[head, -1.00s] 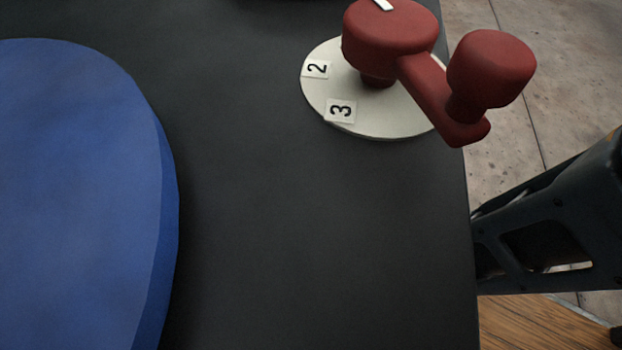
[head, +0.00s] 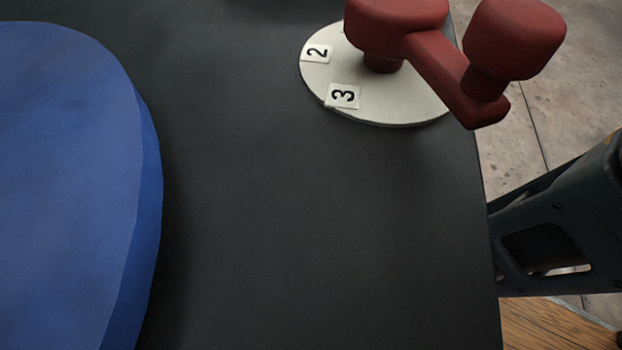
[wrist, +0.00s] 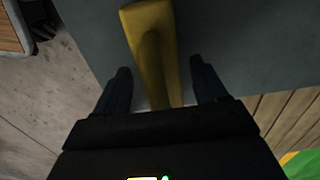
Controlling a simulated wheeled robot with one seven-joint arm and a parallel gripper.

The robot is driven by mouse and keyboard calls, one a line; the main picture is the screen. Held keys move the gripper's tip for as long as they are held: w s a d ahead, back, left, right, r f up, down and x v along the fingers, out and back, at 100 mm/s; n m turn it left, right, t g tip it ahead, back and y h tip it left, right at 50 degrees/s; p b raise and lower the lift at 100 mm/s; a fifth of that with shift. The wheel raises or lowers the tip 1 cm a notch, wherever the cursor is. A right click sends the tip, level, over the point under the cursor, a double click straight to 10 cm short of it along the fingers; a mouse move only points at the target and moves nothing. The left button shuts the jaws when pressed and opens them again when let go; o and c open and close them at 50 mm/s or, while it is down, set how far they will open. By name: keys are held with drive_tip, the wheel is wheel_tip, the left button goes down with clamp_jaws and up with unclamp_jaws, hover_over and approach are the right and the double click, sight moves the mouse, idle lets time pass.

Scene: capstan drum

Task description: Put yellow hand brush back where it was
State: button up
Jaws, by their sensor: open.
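In the wrist view, a long yellow piece (wrist: 150,35), which looks like the yellow hand brush, reaches from the top edge down between my fingers. It is wider at the top and narrows toward my gripper. My gripper (wrist: 160,66) is open, with one dark finger on each side and visible gaps to the yellow piece. Its lower end is hidden behind my gripper's body. I cannot make out bristles. In the head view neither the brush nor my gripper shows.
A large blue disc (head: 70,180) covers the left of the black top (head: 320,220). A red crank (head: 450,75) stands over a pale dial (head: 390,108) marked 2 and 3, its knob by the right edge. The black top between them is clear.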

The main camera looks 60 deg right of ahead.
wheel_tip(320, 180, up, 12)
drive_tip(key=p, duration=0.5)
drive_tip(key=shift+r, duration=0.15)
drive_tip(key=s+a+r+n+t+h, duration=0.2)
drive_tip(key=s+a+n+t, duration=0.5)
drive_tip(key=s+a, duration=0.55)
drive_tip(key=s+a+r+n+t, duration=0.2)
drive_tip(key=s+r, duration=0.1)
drive_tip(key=r, duration=0.5)
drive_tip(key=s+a+r+n+t+y, duration=0.1)
drive_tip(key=s+a+r+n+t, duration=0.1)
drive_tip(key=r, duration=0.6)
drive_tip(key=s+a+r+n+t+y, duration=0.1)
drive_tip(key=s+a+r+n+t, duration=0.1)
drive_tip(key=s+r, duration=0.4)
wheel_tip(320, 180, up, 3)
drive_tip(key=shift+a+r+n+t, duration=0.15)
drive_tip(key=shift+n+t, duration=0.35)
drive_tip(key=shift+t, duration=0.5)
